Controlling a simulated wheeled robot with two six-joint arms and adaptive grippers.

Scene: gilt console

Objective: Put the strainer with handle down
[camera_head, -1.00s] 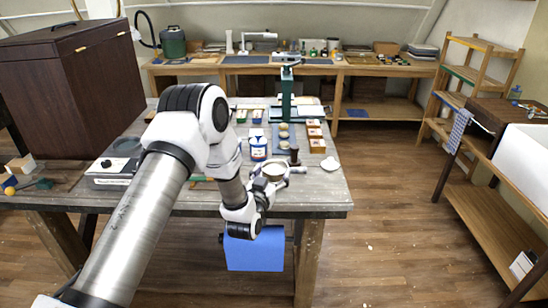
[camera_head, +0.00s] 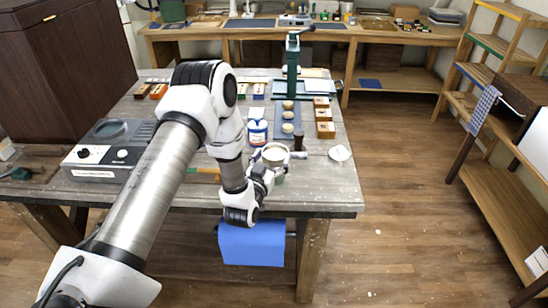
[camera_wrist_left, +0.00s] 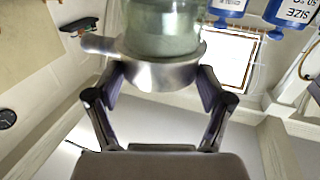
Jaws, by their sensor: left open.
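The metal strainer with handle (camera_head: 274,152) is near the front edge of the workbench, its handle pointing right in the head view. A pale green jar (camera_head: 279,178) shows just below its bowl. In the left wrist view, which looks upside down, the strainer (camera_wrist_left: 160,73) meets the greenish translucent jar (camera_wrist_left: 163,28), and its handle points left. The strainer seems to sit on the jar's top. My left gripper (camera_wrist_left: 160,80) is open, with one finger on each side of the strainer's bowl. Finger contact cannot be told. My right gripper is out of view.
A blue-labelled bottle (camera_head: 257,128) and a dark upright tool (camera_head: 298,140) stand close behind the strainer. A white dish (camera_head: 339,153) lies to the right. A blue cloth (camera_head: 252,243) hangs below the bench front. Bare bench top (camera_head: 325,190) lies right of the jar.

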